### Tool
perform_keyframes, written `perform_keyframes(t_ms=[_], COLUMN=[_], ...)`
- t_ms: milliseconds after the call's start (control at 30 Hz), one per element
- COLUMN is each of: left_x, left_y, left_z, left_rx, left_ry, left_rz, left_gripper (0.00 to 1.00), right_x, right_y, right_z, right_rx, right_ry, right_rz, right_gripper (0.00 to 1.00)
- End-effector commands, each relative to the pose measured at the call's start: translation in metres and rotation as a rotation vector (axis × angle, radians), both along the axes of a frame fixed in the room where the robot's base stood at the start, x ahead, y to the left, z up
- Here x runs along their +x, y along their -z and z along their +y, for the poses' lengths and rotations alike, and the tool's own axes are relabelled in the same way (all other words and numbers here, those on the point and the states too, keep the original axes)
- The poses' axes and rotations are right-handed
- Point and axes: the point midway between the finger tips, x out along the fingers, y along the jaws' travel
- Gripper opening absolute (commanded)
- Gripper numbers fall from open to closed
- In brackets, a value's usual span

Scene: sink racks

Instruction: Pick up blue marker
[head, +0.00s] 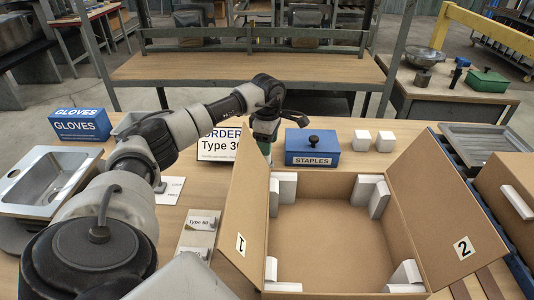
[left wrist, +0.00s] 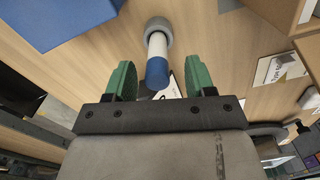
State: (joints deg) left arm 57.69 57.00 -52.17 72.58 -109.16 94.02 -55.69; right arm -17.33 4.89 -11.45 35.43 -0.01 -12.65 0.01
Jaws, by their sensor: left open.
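The blue marker (left wrist: 157,55) has a white body and a blue end. In the left wrist view it stands out of a grey round base (left wrist: 158,27), with the blue end toward my gripper. My left gripper (left wrist: 160,64) is open, with one green finger on each side of the marker and visible gaps to it. In the head view my left gripper (head: 264,146) is over the table between the order sign and the staples box, and I cannot make out the marker there. My right gripper is not in view.
A blue staples box (head: 312,158) stands right of my left gripper. An open cardboard box (head: 330,245) is in front, its raised left flap close to the gripper. The order sign (head: 215,145) stands to the left.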

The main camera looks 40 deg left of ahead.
Motion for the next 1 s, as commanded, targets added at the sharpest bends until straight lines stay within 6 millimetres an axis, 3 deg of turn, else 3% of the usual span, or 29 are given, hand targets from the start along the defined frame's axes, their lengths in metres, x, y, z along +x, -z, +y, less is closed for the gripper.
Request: perform_keyframes(t_ms=[200, 467, 833, 1000], left_x=[0.001, 0.002, 0.002, 0.002], left_y=[0.029, 0.033, 0.032, 0.032], left_z=[0.003, 0.003, 0.003, 0.003], left_rx=[-0.001, -0.001, -0.001, -0.001], left_ry=[0.000, 0.001, 0.000, 0.000], left_rz=[0.002, 0.000, 0.000, 0.000], left_gripper=[0.54, 0.54, 0.01, 0.00], right_x=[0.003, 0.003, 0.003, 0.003], right_y=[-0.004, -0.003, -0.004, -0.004], right_z=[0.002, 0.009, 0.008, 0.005], right_rx=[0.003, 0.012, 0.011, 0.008], right_ry=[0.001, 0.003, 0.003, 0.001], right_rz=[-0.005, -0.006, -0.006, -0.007], right_gripper=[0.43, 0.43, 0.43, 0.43])
